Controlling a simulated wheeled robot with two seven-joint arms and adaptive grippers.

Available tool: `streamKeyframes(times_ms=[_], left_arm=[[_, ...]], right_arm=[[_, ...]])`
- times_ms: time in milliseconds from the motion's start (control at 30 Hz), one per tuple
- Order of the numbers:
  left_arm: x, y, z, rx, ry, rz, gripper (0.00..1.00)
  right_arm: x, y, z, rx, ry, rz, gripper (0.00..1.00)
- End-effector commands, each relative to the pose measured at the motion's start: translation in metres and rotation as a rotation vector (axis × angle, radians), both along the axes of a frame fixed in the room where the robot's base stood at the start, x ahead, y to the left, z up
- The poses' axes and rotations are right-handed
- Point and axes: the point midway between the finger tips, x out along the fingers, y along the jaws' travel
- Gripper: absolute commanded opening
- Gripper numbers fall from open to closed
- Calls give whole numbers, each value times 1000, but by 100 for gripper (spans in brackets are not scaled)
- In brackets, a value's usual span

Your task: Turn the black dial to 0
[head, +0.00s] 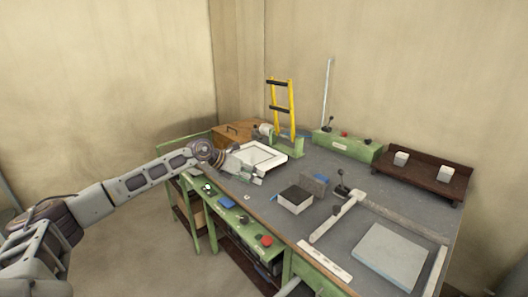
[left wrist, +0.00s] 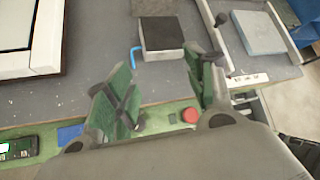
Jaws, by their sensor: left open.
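The black dial (head: 244,219) is a small dark knob on the green front rail of the bench, between a blue part and a red button in the head view. Its pointer and marks are too small to read. In the left wrist view I cannot make it out; the left finger covers much of the rail there. My left gripper (head: 252,174) is open and empty above the bench's front edge, up and apart from the dial. Its two green-padded fingers also show spread in the left wrist view (left wrist: 163,92). My right gripper is not in view.
The rail carries a red button (head: 266,240), also in the left wrist view (left wrist: 190,115), and a blue part (head: 227,202). A white-framed tray (head: 283,158) lies behind my gripper. A dark-topped block (head: 295,200) and a grey plate (head: 390,257) stand right of it.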

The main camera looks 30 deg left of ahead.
Motion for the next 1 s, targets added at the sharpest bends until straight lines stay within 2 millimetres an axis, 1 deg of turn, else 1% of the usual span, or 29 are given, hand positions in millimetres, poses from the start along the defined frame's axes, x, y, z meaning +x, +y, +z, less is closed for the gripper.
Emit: streamKeyframes(times_ms=[300,700,900,1000], left_arm=[[9,-17,34,-157,-38,52,54],[18,-33,78,-338,-79,102,54],[21,-39,96,-409,-92,118,54],[21,-40,102,-431,-95,122,54]], right_arm=[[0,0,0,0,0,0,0],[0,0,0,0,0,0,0],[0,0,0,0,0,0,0],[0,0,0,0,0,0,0]])
